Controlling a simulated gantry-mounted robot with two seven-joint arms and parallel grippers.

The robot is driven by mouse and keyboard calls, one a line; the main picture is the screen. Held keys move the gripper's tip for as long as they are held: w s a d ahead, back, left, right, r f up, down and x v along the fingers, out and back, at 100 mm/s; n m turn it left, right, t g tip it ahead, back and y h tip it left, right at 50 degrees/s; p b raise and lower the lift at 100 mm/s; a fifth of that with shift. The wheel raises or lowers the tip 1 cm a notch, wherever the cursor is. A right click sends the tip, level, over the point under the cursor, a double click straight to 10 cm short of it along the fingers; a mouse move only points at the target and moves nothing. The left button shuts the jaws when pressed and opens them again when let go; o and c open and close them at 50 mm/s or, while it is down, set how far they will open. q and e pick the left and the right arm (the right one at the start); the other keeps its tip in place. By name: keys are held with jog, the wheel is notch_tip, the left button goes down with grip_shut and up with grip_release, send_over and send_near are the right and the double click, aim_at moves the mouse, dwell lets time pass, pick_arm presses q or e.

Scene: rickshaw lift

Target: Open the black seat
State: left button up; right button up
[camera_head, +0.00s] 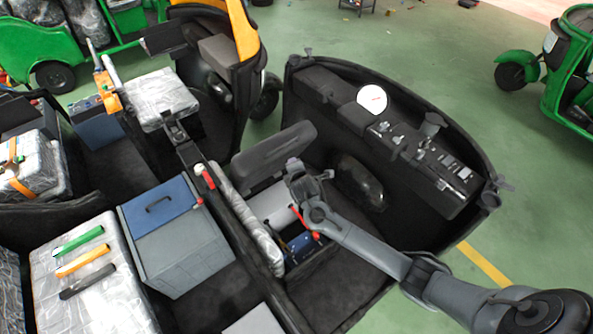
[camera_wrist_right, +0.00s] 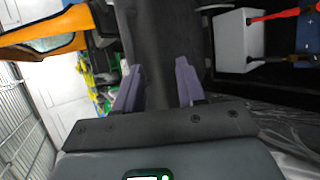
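The black seat (camera_head: 273,155) is tilted up over its compartment in the head view, and the space below it shows. My right gripper (camera_head: 294,168) is at the right end of the seat, close to its lower edge. In the right wrist view its two grey-purple fingers (camera_wrist_right: 160,88) stand apart, with a dark surface that looks like the seat (camera_wrist_right: 165,35) ahead of and between them. I cannot tell whether the fingers touch it. My left gripper is in neither view.
Below the seat are a white box (camera_head: 275,205) and a blue battery (camera_head: 304,244) with red cables. The dashboard (camera_head: 420,155) stands to the right. A grey-blue toolbox (camera_head: 175,235) and a plastic-wrapped seat (camera_head: 90,280) lie at left.

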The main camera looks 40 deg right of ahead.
jog(key=shift+v, duration=1.4)
